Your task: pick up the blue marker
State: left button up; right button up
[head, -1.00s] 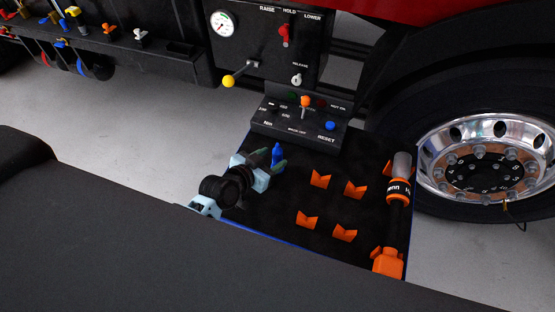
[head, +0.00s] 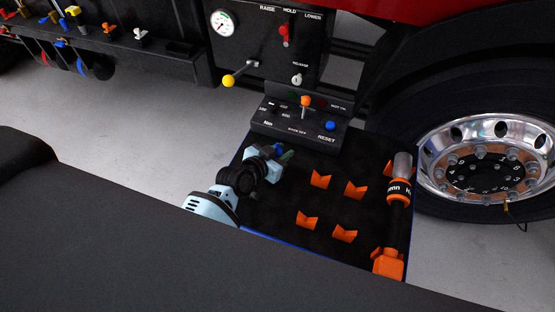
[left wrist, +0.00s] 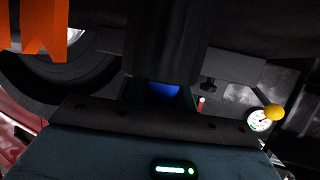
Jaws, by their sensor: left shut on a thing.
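The blue marker shows in the left wrist view as a small blue patch (left wrist: 163,91) between the dark fingers; most of it is hidden. My left gripper (head: 281,154) is shut on it at the far left part of the black tray (head: 265,205). In the head view only a sliver of blue shows at the fingertips, and my gripper covers the rest. I cannot tell whether the marker is clear of the tray. My right gripper is not in view.
Several orange cradles (head: 320,180) stand empty in the middle of the tray. A black and orange tool (head: 398,210) lies along its right side. A control box (head: 300,125) with a blue reset button stands behind. The wheel (head: 485,170) is at the right.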

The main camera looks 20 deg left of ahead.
aim_at(276, 148)
pick_arm(q)
jog(key=shift+c, duration=0.8)
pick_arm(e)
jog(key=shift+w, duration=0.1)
pick_arm(q)
jog(key=shift+r, duration=0.55)
notch_tip(276, 148, up, 2)
jog(key=shift+r+p, duration=0.25)
jog(key=shift+p, duration=0.1)
jog(key=s+a+r+b, duration=0.1)
jog(key=s+a, duration=0.9)
jog(key=a, duration=0.2)
jog(key=shift+a+r+b, duration=0.2)
jog(key=shift+a+b, duration=0.1)
jog(key=shift+b, duration=0.05)
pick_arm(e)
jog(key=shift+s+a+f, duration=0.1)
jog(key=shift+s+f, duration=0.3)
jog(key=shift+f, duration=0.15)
